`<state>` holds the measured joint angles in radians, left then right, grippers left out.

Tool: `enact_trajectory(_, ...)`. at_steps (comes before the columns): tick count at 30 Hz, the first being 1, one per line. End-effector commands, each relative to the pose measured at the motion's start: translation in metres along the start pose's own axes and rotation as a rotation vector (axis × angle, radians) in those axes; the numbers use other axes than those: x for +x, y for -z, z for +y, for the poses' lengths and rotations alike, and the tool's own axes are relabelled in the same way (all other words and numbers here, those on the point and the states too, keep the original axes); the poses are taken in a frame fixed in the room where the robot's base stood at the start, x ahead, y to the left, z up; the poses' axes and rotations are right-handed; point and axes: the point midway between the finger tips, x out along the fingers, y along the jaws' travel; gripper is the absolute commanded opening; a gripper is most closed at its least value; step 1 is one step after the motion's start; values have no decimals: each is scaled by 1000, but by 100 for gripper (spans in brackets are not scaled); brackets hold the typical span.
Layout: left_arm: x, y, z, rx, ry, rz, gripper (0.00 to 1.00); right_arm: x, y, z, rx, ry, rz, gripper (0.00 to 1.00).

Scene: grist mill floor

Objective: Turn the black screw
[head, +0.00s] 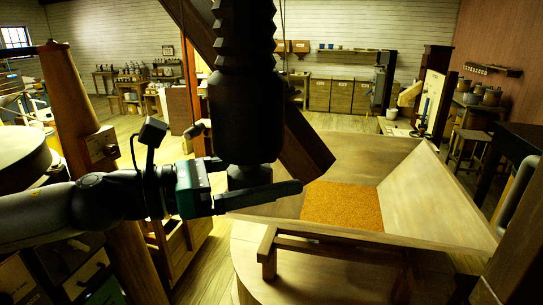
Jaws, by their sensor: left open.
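The black screw (246,105) hangs upright at the top centre of the head view. It has a ribbed, threaded upper part and a thick smooth body that narrows to a short neck at the bottom. My left gripper (268,190) comes in from the left at the height of that lower end. It is open, with one long dark finger pointing right across the front of the neck. The other finger is mostly hidden, so I cannot tell whether the fingers touch the screw. My right gripper is not in view.
A wooden hopper (440,190) with orange-brown grain (343,205) stands right of the screw, with a wooden frame (330,247) in front. A slanting dark beam (305,150) passes behind the screw. A wooden post (85,130) stands at left, close to my left arm.

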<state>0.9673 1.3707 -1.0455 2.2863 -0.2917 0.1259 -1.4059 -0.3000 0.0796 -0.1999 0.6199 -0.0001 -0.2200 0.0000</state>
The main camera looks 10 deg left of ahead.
Motion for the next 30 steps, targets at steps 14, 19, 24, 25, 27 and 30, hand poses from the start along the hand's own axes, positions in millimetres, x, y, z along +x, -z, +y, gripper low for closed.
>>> enact_trajectory(14, 6, 1, 0, 2, 1, 1, 97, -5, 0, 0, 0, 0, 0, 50)
enact_trajectory(19, 6, 1, 0, 2, 1, 2, 78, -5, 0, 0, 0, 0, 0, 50)
enact_trajectory(24, 6, 0, 0, 2, 1, 2, 58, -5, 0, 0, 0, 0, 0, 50)
enact_trajectory(25, 6, 0, 0, 2, 1, 2, 55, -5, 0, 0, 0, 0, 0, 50)
enact_trajectory(27, 6, 0, 0, 2, 0, 2, 47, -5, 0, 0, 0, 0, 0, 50)
enact_trajectory(30, 6, 0, 0, 1, 0, 2, 36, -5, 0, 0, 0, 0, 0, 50)
